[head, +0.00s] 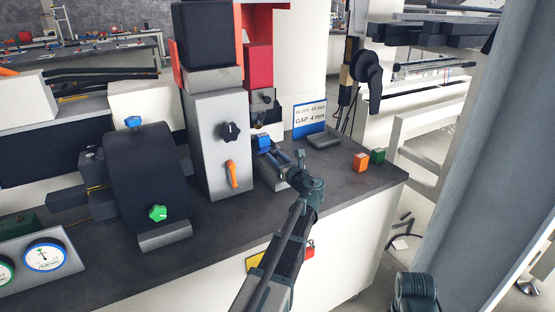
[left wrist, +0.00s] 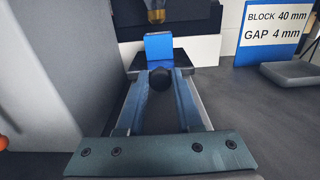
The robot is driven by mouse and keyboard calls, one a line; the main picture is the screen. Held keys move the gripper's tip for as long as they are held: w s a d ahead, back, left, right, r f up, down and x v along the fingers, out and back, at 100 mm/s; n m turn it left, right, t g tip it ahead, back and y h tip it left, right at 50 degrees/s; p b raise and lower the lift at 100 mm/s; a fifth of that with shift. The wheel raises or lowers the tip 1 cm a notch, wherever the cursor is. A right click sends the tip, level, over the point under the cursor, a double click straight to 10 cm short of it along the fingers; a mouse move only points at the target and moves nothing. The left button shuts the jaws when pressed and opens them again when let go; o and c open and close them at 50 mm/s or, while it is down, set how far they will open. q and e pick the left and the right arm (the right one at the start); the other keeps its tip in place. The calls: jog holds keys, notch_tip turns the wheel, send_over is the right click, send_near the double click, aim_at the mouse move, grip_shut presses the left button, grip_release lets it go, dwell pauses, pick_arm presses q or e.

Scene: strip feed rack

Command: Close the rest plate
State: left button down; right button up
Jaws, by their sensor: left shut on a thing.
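My left gripper (head: 280,157) reaches over the bench to the foot of the grey and red machine. In the left wrist view its two fingers (left wrist: 166,76) are shut on a round black knob (left wrist: 160,80). The knob sits above a narrow grey slide (left wrist: 199,104), which I take to be the rest plate; the fingers hide much of it. A blue block (left wrist: 158,46) stands just beyond the fingertips, on a dark ledge in front of the machine. The block also shows in the head view (head: 263,141). I cannot tell how far the plate is open.
A sign (head: 309,118) reading block 40 mm, gap 4 mm stands behind a grey tray (head: 324,140). Orange (head: 361,162) and green (head: 378,156) blocks lie at the right. The grey housing (head: 215,140) rises close left of the gripper.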

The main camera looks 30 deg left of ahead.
pick_arm(q)
jog(key=c, duration=0.6)
grip_release()
jog(key=shift+s+d, duration=0.1)
jog(key=shift+d, duration=0.05)
jog(key=v, duration=1.3)
jog(key=shift+s+d+f, duration=0.1)
jog(key=shift+d, duration=0.15)
